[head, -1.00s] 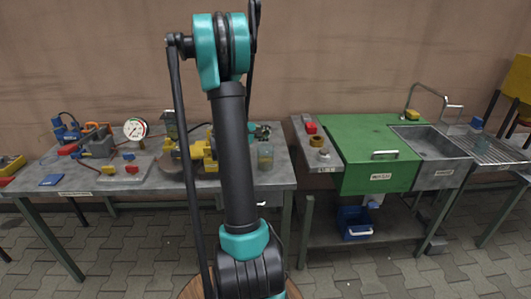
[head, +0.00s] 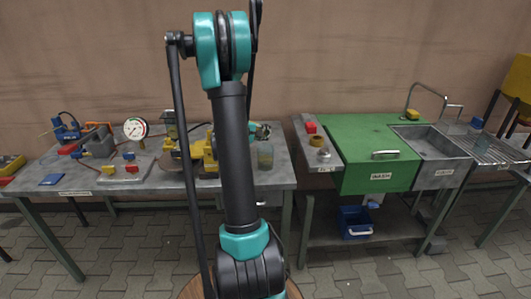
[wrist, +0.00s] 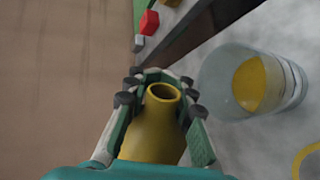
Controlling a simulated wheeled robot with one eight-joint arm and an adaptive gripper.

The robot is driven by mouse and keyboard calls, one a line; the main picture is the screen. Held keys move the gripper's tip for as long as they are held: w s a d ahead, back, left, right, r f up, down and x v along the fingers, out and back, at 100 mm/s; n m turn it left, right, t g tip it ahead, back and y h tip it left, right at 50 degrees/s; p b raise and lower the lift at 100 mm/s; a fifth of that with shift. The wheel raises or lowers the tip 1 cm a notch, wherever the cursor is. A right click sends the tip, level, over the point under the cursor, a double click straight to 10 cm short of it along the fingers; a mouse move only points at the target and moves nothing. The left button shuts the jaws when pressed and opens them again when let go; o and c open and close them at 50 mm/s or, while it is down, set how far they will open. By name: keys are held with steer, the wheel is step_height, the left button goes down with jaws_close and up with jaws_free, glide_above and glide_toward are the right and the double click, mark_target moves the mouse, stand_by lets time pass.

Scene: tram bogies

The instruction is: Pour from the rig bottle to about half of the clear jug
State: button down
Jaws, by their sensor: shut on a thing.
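My gripper (wrist: 157,92) is shut on the yellow rig bottle (wrist: 156,132), its fingers around the neck end. The bottle's open mouth shows between the fingertips. The clear jug (wrist: 211,88) is just right of the gripper in the wrist view, apart from the bottle. A yellow surface shows inside the jug; its exact level is hard to judge. No stream shows between bottle and jug. My arm hides the bottle there.
A pressure gauge (head: 135,129) and a yellow machine part (head: 205,153) stand left of my arm. A green wash unit (head: 377,153) with a sink (head: 435,143) is to the right. A red block (wrist: 149,22) lies beyond the gripper.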

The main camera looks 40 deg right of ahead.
steer(key=shift+r+m, duration=0.1)
steer(key=shift+m, duration=0.2)
stand_by(1.5)
